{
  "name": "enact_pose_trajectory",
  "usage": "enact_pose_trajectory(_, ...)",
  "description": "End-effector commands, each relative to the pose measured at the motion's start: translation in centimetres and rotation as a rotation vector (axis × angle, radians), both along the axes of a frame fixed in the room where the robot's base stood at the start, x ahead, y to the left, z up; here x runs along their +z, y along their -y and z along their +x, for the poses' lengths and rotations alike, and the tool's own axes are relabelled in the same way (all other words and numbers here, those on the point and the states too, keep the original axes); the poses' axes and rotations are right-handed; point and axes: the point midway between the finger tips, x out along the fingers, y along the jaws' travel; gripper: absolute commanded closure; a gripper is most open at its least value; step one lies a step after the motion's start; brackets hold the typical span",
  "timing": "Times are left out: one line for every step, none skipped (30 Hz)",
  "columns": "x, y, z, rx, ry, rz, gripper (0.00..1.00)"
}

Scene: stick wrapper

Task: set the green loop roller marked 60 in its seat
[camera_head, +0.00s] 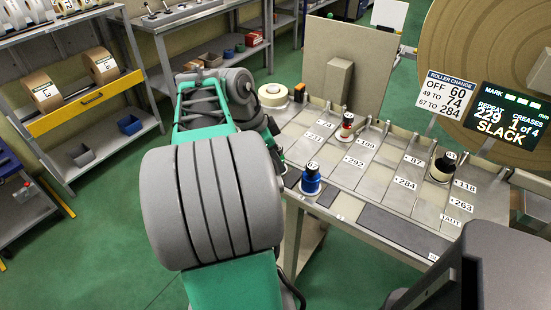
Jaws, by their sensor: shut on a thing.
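I cannot make out a green loop roller marked 60 in the head view. My gripper is not in view; my own grey and green arm fills the left middle and hides what lies behind it. A blue roller (311,182), its top number looking like 67, stands upright on the near left of the bench (345,207). A red and white roller (346,127) stands further back. A sign (449,94) reads ROLLER CHANGE, OFF 60, 49 TO 74, 67 TO 284.
A dark display (511,118) shows REPEAT 229, CREASES 2 of 4, SLACK. A grey upright panel (347,58) stands behind the bench, a pale tape roll (273,94) at its back left. Number labels mark the bench top. Shelving (70,85) stands far left; green floor lies open between.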

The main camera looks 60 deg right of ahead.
Motion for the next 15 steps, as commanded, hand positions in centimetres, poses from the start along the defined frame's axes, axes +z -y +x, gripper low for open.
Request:
enact_pose_trajectory(-0.3,-0.01,0.0,0.0,0.0,0.0,1.0)
enact_pose_trajectory(-0.41,-0.01,0.0,0.0,0.0,0.0,1.0)
enact_pose_trajectory(-0.43,-0.02,-0.01,0.0,0.0,0.0,0.63)
enact_pose_trajectory(-0.32,-0.02,-0.01,0.0,0.0,0.0,0.61)
enact_pose_trajectory(-0.3,-0.02,-0.01,0.0,0.0,0.0,0.59)
enact_pose_trajectory(-0.3,-0.02,-0.02,0.0,-0.001,0.001,0.55)
enact_pose_trajectory(-0.3,-0.02,-0.02,0.0,-0.001,0.001,0.53)
enact_pose_trajectory(-0.3,-0.02,-0.02,0.0,-0.001,0.001,0.5)
enact_pose_trajectory(-0.3,-0.02,-0.02,0.0,-0.001,0.001,0.47)
enact_pose_trajectory(-0.3,-0.03,-0.01,0.0,-0.001,0.001,0.45)
enact_pose_trajectory(-0.3,-0.03,-0.01,0.0,-0.001,0.001,0.43)
enact_pose_trajectory(-0.3,-0.03,-0.01,0.0,-0.001,0.001,0.43)
enact_pose_trajectory(-0.3,-0.03,-0.01,0.0,-0.001,0.001,0.43)
enact_pose_trajectory(-0.3,-0.03,-0.01,0.0,-0.001,0.001,0.43)
enact_pose_trajectory(-0.3,-0.03,-0.01,0.0,-0.001,0.001,0.43)
